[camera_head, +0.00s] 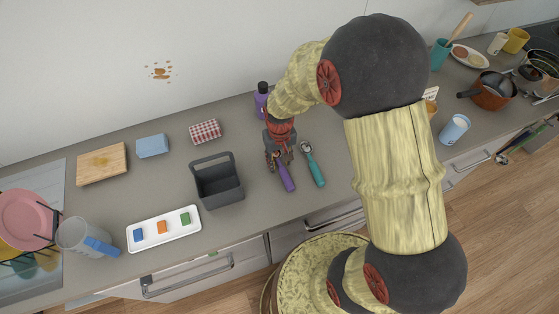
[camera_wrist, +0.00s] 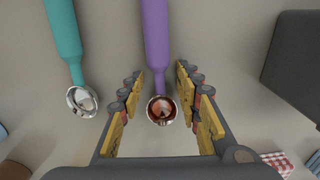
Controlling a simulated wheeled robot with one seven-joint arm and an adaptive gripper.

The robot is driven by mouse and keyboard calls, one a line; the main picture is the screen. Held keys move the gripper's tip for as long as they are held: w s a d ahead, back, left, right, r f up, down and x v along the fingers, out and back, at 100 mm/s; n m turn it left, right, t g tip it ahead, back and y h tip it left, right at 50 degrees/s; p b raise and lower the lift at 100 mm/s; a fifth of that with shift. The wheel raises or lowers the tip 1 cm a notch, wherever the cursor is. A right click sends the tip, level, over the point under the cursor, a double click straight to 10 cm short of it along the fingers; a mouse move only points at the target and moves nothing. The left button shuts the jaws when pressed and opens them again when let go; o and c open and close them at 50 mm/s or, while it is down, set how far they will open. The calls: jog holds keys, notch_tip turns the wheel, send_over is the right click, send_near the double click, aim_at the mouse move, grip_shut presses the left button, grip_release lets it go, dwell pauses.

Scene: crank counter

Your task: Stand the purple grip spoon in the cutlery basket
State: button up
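The purple grip spoon (camera_head: 286,178) lies on the counter with its purple handle towards the front edge. In the wrist view the purple handle (camera_wrist: 156,40) runs up the picture and its round metal bowl lies between my fingers. My gripper (camera_head: 278,160) is over the bowl end, pointing down. In the wrist view my gripper (camera_wrist: 159,108) is open, one finger on each side of the spoon with gaps between. The cutlery basket (camera_head: 218,185) is a dark grey box with a raised handle, left of the spoon. Part of it shows in the wrist view (camera_wrist: 292,65).
A teal-handled spoon (camera_head: 314,168) lies close on the right of the purple one. A purple bottle (camera_head: 262,100) stands behind my gripper. A white tray (camera_head: 165,229) with coloured blocks is left of the basket.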

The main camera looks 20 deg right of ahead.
notch_tip(320, 180, up, 13)
jog(key=p, duration=0.2)
notch_tip(320, 180, up, 12)
jog(key=r+t, duration=0.1)
jog(key=t, duration=0.1)
send_over(279, 163)
jog(key=s, duration=0.6)
jog(key=s+r+t, duration=0.3)
jog(key=s+r, duration=0.4)
jog(key=s, duration=0.3)
jog(key=shift+s+d+r, duration=0.15)
jog(key=shift+s, duration=0.05)
